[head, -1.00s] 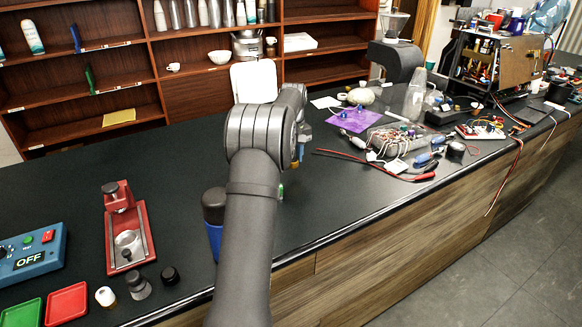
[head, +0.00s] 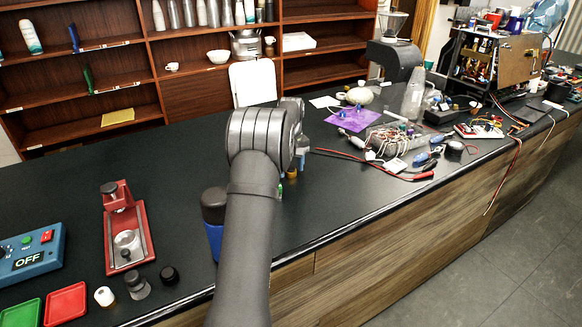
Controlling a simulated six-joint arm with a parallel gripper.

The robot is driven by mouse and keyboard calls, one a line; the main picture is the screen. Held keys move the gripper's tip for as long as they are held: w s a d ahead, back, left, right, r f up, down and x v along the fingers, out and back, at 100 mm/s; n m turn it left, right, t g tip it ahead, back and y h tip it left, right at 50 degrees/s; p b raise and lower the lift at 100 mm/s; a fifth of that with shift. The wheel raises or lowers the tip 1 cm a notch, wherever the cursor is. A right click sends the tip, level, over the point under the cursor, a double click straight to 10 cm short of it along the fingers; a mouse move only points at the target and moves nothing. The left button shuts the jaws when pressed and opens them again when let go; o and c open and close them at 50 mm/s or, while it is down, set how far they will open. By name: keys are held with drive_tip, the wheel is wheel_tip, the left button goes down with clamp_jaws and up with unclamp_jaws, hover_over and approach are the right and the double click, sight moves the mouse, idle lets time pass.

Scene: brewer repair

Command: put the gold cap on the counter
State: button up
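A small gold-brown piece (head: 292,173), which looks like the gold cap, shows just past the right side of my arm, low over or on the black counter (head: 340,205). Most of it is hidden. My gripper (head: 299,162) is at the end of the arm, right by this piece, and is largely hidden behind my wrist. Whether its fingers are closed on the piece, and whether the piece touches the counter, I cannot tell. A small green spot (head: 280,190) shows just below, at the arm's edge.
A dark bottle with a blue body (head: 213,215) stands close left of my arm. A red press-like stand (head: 126,235), a blue OFF box (head: 32,250) and red (head: 66,303) and green trays are at left. Wires and parts (head: 395,140) clutter the right.

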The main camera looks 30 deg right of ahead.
wheel_tip(320, 180, up, 12)
drive_tip(key=shift+r, duration=0.2)
idle(0.4)
wheel_tip(320, 180, down, 12)
drive_tip(key=shift+r, duration=1.9)
drive_tip(key=shift+f, duration=0.1)
